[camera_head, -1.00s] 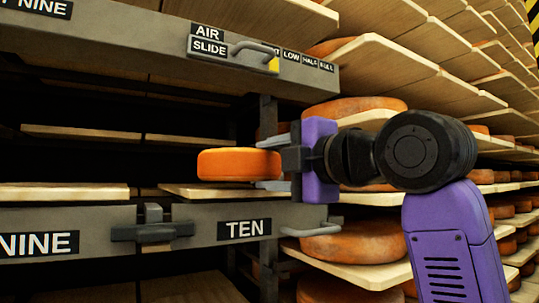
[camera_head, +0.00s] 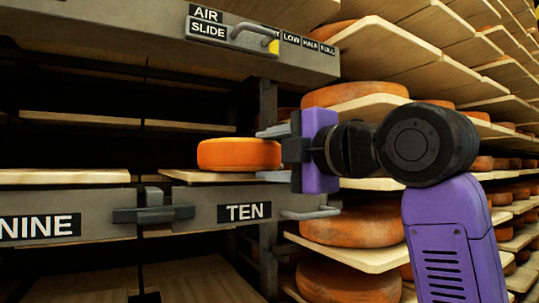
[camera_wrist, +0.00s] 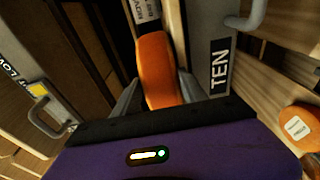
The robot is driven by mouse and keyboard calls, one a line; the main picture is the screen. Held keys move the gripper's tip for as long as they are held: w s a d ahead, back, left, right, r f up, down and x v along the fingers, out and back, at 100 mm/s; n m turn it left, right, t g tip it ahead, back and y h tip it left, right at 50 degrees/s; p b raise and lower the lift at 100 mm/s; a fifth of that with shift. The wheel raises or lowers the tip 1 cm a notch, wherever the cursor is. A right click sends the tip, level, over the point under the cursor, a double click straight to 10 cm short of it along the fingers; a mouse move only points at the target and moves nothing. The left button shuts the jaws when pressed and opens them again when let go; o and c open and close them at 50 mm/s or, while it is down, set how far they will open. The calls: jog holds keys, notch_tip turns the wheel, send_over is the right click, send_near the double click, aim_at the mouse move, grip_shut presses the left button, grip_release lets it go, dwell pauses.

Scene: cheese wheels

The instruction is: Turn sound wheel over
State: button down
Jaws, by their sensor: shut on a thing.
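The orange cheese wheel (camera_head: 238,154) lies flat, with its flat faces up and down, low over the wooden board at TEN (camera_head: 205,177). I cannot tell whether it touches the board. My gripper (camera_head: 273,154) comes from the right and is shut on the wheel's near edge, one finger at the upper face and one at the lower. The wrist view shows the wheel (camera_wrist: 158,68) between the two fingers. The wheel's far side is hidden there.
The AIR SLIDE unit (camera_head: 235,40) with its handle hangs above the wheel. The NINE board (camera_head: 65,177) lies to the left, beside a latch (camera_head: 152,208). Racks with several cheese wheels (camera_head: 352,223) stand close on the right.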

jog(key=shift+s+r, duration=0.1)
jog(key=shift+r, duration=0.05)
jog(key=c, duration=0.6)
grip_release()
jog(key=shift+o, duration=0.2)
jog(key=shift+f, duration=0.35)
jog(key=b+v, duration=0.3)
jog(key=v, duration=0.4)
jog(key=shift+s+d+r, duration=0.2)
jog(key=shift+s+d, duration=0.05)
jog(key=shift+s, duration=0.05)
